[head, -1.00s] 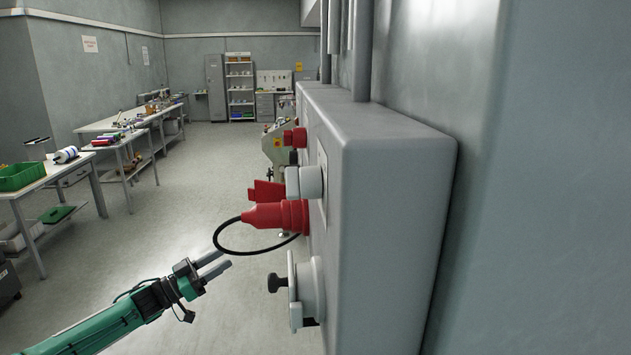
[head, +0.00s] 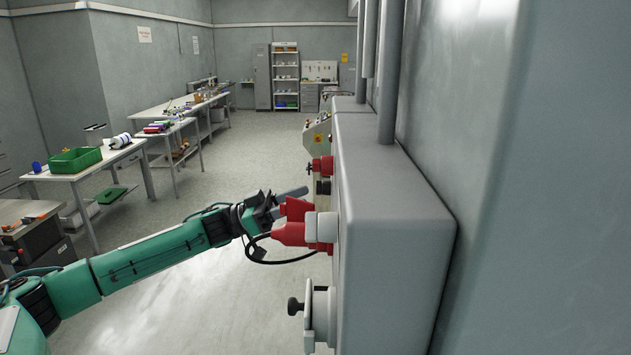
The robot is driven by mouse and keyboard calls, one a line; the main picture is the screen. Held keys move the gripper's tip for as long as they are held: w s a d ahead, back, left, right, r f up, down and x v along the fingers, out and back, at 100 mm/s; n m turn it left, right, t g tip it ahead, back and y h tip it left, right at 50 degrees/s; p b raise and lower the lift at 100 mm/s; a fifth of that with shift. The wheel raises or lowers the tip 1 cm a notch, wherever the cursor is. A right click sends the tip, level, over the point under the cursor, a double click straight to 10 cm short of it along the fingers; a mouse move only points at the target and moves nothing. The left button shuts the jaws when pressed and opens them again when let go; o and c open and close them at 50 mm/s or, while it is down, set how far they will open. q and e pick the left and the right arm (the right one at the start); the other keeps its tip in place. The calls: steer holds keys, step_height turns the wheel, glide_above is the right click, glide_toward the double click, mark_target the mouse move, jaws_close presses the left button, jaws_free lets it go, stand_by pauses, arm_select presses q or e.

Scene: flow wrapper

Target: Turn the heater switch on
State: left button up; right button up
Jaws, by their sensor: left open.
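I cannot make out which control is the heater switch; no label is readable. A grey wall box (head: 396,245) fills the right side, its front face seen nearly edge-on. On that face are a red plug (head: 290,234), a pale grey round fitting (head: 328,227) and a lower grey fitting with a black knob (head: 294,306). My left gripper (head: 297,194) is open, pointing right at the height of the upper red parts. One finger shows clearly, and no object shows between the fingers. Whether it touches the red part beside it, I cannot tell. My right gripper is out of view.
A black cable (head: 283,263) loops below the red plug, close to my left gripper. A machine with a sloped panel (head: 317,131) stands behind the box. Workbenches, one with a green tray (head: 75,160), line the left. The floor between is clear.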

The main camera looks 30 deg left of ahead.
mark_target(319, 191)
arm_select(q)
steer(key=p+x, duration=0.1)
steer(key=x, duration=0.3)
steer(key=shift+w+d+r+p, duration=0.1)
steer(key=shift+w+d+p, duration=0.05)
steer(key=shift+d+p, duration=0.15)
steer(key=shift+a, duration=0.1)
steer(key=c, duration=1)
